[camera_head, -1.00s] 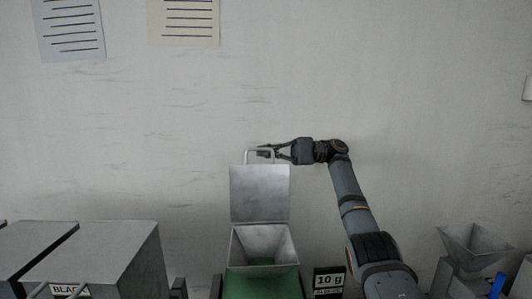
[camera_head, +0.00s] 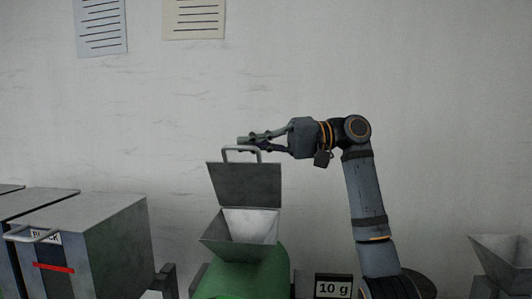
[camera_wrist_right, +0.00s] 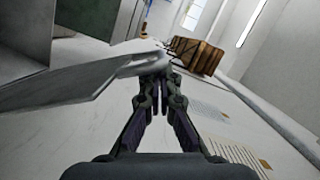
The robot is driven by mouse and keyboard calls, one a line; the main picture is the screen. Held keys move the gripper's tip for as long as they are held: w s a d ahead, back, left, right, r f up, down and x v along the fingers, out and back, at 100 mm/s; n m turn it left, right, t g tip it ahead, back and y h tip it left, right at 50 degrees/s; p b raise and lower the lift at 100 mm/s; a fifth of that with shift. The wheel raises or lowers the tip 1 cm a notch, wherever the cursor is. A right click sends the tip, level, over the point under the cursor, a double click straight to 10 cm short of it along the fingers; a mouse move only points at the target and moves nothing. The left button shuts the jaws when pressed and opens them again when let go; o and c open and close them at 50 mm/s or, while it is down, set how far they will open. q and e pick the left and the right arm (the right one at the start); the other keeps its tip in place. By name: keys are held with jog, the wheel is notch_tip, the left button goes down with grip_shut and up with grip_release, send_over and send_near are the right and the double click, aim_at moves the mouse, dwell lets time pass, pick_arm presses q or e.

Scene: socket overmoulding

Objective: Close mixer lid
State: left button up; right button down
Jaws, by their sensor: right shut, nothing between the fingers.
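The mixer lid (camera_head: 244,184) is a grey metal plate standing open above the mixer's hopper (camera_head: 228,246), leaning a little toward me. Its bent-rod handle (camera_head: 227,152) is at the top edge. The green mixer body (camera_head: 245,280) is below. My right gripper (camera_head: 243,143) reaches in from the right, its shut, empty fingers level with the handle at the lid's top; I cannot tell if they touch it. In the right wrist view, the gripper (camera_wrist_right: 158,84) has the lid (camera_wrist_right: 75,92) to its left and the handle (camera_wrist_right: 143,66) by the fingertips. My left gripper is out of view.
A grey box labelled black (camera_head: 115,235) with a handle stands at the left. A 10 g sign (camera_head: 333,287) is right of the mixer. Another metal hopper (camera_head: 503,258) is at the far right. The wall behind is bare but for two papers.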

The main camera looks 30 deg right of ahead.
jog(key=shift+s+a+f+n+t+h+b, duration=0.45)
jog(key=shift+s+a+f+n+b, duration=0.5)
jog(key=shift+s+f+n+b, duration=1)
jog(key=shift+s+a+f+n+t+h+b, duration=0.45)
jog(key=shift+s+a+f+n+b, duration=0.6)
jog(key=shift+f+b, duration=1.65)
jog(key=shift+s+a+f+n+t+h+b, duration=0.2)
jog(key=shift+s+a+f+n+h+b, duration=0.5)
jog(key=shift+s+f+n+b, duration=1.7)
jog(key=shift+w+a+f+m+p, duration=0.15)
jog(key=shift+w+f+m+p, duration=0.45)
jog(key=shift+w+f+p, duration=0.15)
